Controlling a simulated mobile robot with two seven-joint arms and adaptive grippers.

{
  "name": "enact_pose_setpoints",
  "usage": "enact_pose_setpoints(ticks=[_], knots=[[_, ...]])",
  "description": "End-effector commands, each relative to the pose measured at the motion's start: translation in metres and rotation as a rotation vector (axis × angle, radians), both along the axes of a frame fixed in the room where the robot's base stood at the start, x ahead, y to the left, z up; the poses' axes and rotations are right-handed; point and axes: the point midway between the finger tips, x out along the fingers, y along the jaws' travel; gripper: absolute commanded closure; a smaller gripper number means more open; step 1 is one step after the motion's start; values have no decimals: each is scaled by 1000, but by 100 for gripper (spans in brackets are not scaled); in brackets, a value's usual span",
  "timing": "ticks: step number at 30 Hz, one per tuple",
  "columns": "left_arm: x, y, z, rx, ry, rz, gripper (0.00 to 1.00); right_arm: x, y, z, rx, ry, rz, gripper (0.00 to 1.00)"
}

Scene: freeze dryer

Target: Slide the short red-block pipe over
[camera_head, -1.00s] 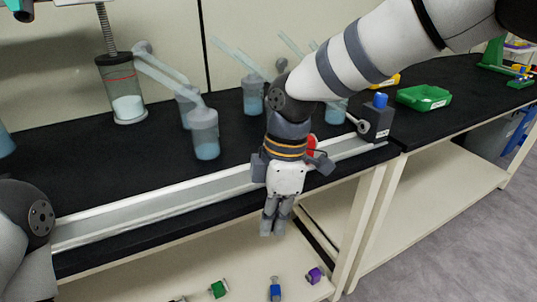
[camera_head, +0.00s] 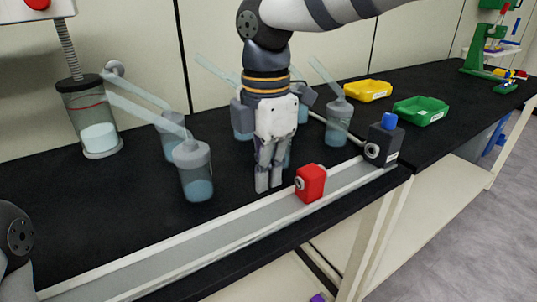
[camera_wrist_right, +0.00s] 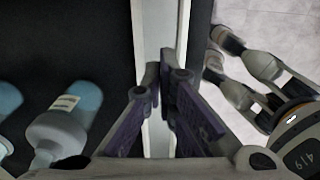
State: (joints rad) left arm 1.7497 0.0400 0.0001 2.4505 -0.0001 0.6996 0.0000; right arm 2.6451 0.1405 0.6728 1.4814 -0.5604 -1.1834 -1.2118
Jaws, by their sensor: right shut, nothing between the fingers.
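The red block (camera_head: 310,184) sits on the pale rail (camera_head: 225,238) along the bench's front edge, with a round pale fitting on its left face. A dark block with a blue cap (camera_head: 383,143) stands at the rail's right end. A thin pale pipe (camera_head: 340,128) runs behind the rail towards it; I cannot tell where it joins. My right gripper (camera_head: 268,190) points down, shut and empty, left of the red block and apart from it, near the rail's back edge. In the right wrist view its purple fingers (camera_wrist_right: 165,80) are together over the rail. My left gripper is out of view.
Several flasks with slanted tubes stand behind the rail, one nearest at the left (camera_head: 194,175). A tall cylinder (camera_head: 92,125) stands further left. Yellow (camera_head: 368,90) and green (camera_head: 420,110) trays lie at the back right. The rail left of the gripper is clear.

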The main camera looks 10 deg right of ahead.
Motion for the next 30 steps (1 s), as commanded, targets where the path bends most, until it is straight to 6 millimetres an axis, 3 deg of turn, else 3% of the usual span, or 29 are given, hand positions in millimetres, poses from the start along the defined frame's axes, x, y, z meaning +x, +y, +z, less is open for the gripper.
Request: enact_pose_setpoints(ticks=[7, 15, 26, 30], knots=[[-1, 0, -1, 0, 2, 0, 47, 1, -3, -50, 2, 0, -2, 100], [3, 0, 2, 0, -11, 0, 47, 13, -35, -47, 2, -3, -2, 100], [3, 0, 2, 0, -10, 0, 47, 14, -38, -48, 1, -3, -1, 100], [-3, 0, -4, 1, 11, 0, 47, 24, -38, -52, -1, 3, -3, 100]])
